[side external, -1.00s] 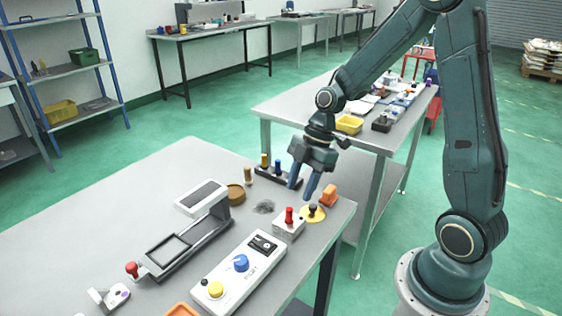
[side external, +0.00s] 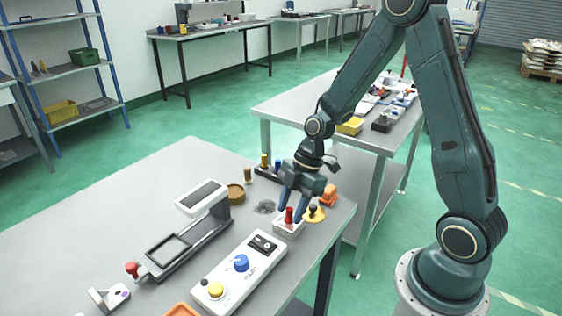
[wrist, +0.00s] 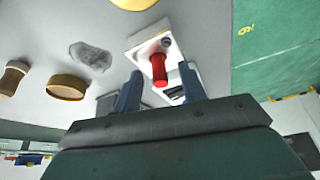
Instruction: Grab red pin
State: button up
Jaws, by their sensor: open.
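The red pin (side external: 289,215) stands upright in a small white block (side external: 283,229) near the right end of the grey table. In the wrist view the red pin (wrist: 158,69) shows between the two blue fingertips, with the white block (wrist: 140,42) around its base. My gripper (side external: 291,211) is open over the block, with one finger on each side of the pin. In the wrist view my gripper (wrist: 160,82) shows a gap between each finger and the pin. I cannot tell how far down the pin the fingertips reach.
A white control box with a blue knob (side external: 241,263) lies in front. A round brown dish (side external: 236,191) and a dark patch (side external: 264,207) lie to the left.

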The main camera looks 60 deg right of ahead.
aim_at(291, 208)
jog(key=shift+a+f, duration=0.1)
jog(key=shift+f, duration=0.1)
dwell(0.4)
grip_shut()
jog(key=shift+r, duration=0.2)
notch_tip(291, 208, up, 20)
jog(key=shift+f, duration=0.15)
dwell(0.6)
dwell(0.5)
